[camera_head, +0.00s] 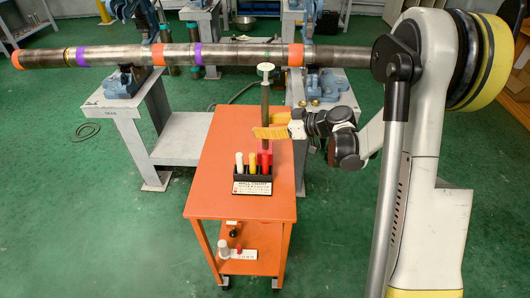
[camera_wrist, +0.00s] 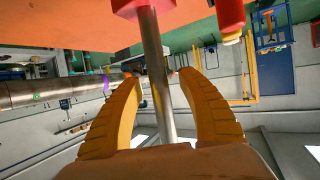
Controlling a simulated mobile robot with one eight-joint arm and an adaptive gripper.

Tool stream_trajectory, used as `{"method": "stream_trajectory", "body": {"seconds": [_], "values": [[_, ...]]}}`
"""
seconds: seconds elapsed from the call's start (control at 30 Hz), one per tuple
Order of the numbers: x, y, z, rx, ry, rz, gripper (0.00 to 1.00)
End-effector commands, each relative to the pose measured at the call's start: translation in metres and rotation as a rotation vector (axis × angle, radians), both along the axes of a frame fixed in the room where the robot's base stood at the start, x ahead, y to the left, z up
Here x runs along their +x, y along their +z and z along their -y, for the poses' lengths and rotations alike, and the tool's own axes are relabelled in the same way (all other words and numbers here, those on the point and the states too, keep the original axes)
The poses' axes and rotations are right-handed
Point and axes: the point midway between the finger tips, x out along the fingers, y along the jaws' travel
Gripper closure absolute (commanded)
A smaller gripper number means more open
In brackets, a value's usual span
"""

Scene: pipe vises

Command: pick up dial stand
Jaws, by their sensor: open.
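The dial stand (camera_head: 265,103) stands upright on the orange cart in the head view, a slim metal post with a pale round top and a red foot. In the wrist view, the post (camera_wrist: 157,70) runs between my two yellow fingers, with its red foot at the top of the picture. My gripper (camera_head: 262,132) reaches in from the right at mid-height of the post. In the wrist view, my gripper (camera_wrist: 158,77) is open around the post, with gaps on both sides. The head view does not show the far finger clearly.
A black holder (camera_head: 252,184) with white, yellow and red sticks stands just in front of the dial stand. The orange cart top (camera_head: 215,180) is clear on its left. A long banded pipe (camera_head: 120,55) lies across grey stands (camera_head: 130,105) behind the cart.

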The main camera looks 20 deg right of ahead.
Motion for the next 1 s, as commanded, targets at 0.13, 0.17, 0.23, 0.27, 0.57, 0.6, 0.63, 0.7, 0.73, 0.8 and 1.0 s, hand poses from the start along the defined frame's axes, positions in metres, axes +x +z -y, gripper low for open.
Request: {"method": "stream_trajectory", "body": {"seconds": [0.13,0.17,0.23,0.27,0.57,0.6,0.63,0.7,0.73,0.8,1.0], "values": [[0.000,0.001,0.001,0.000,-0.001,0.000,0.53],[0.000,0.001,0.001,0.000,-0.001,0.000,0.61],[0.000,0.001,0.001,0.000,-0.001,0.000,0.82],[0.000,0.001,0.001,0.000,-0.001,0.000,0.91],[0.000,0.002,0.001,0.002,-0.001,0.001,1.00],[0.000,0.002,0.001,0.002,-0.001,0.001,1.00],[0.000,0.002,0.001,0.002,-0.001,0.001,1.00],[0.000,0.004,0.001,0.002,-0.001,0.001,1.00],[0.000,0.005,0.001,0.001,-0.001,0.000,1.00],[0.000,0.008,0.001,0.002,-0.001,0.001,1.00],[0.000,0.026,0.001,0.002,-0.001,0.001,1.00]]}}
